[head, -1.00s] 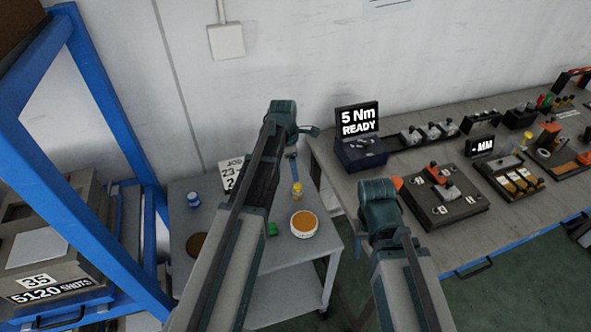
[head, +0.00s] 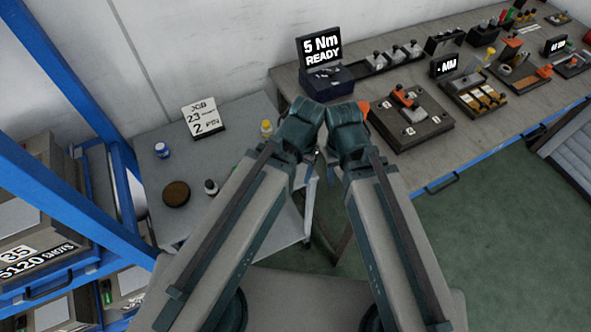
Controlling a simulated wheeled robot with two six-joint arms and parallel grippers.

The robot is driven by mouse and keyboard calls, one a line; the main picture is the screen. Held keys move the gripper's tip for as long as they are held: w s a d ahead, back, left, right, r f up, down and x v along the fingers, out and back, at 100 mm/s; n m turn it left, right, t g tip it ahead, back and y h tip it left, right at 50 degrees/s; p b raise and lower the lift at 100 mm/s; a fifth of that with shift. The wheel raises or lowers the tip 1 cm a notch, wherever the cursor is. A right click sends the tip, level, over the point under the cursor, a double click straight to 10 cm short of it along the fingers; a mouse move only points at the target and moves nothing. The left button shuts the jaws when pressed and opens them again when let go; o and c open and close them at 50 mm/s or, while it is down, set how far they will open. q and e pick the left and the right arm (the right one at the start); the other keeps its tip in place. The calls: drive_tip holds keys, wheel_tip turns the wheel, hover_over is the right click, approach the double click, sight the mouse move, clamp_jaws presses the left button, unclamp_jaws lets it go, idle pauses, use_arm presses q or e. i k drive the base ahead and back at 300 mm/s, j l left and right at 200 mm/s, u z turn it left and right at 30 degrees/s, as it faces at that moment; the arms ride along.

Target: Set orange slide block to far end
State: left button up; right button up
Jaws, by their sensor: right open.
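An orange block (head: 405,98) sits on a dark fixture plate (head: 425,131) with small white labels, on the bench right of my arms. It is small here, and I cannot tell its exact position along a slide. My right gripper (head: 335,163) hangs below its wrist, left of the plate and apart from it, open and mostly hidden by my own arm. My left gripper (head: 311,188) is close beside it, over the gap between side table and bench. Only a thin part of it shows, so its jaws cannot be read.
The bench (head: 480,126) also carries a torque unit (head: 321,62) reading "5 Nm READY" and several fixtures, some with orange parts (head: 545,71). A grey side table (head: 241,113) holds a sign (head: 203,118) and small pots. Green floor (head: 475,220) is open in front.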

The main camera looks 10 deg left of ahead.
sight(544, 72)
drive_tip(key=l+z, duration=0.1)
drive_tip(key=z, duration=1.95)
drive_tip(key=i, duration=1.45)
